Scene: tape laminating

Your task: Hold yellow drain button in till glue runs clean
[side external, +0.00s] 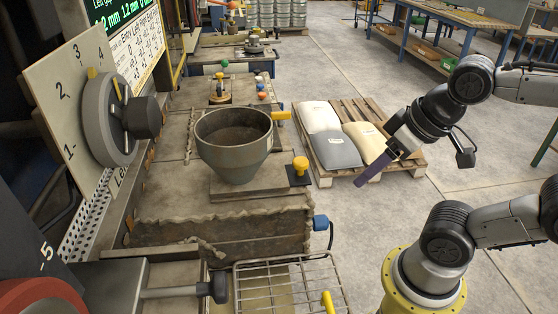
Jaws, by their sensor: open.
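A yellow mushroom-shaped button (301,164) stands on a small dark plate at the right edge of the machine top. The grey-green glue pot (234,146) is just left of it, with a yellow handle (281,115) at its rim. The inside of the pot looks dark brown, and no running glue can be made out. My gripper (363,182) is to the right of the button in the picture, apart from it, with its purple end angled down and left. It is open, and nothing shows in it.
A pallet (374,172) with several sacks lies on the floor behind my gripper in the picture. A wire basket (290,278) is at the front. A large dial (108,120) and panel stand at the left. The floor at right is mostly clear.

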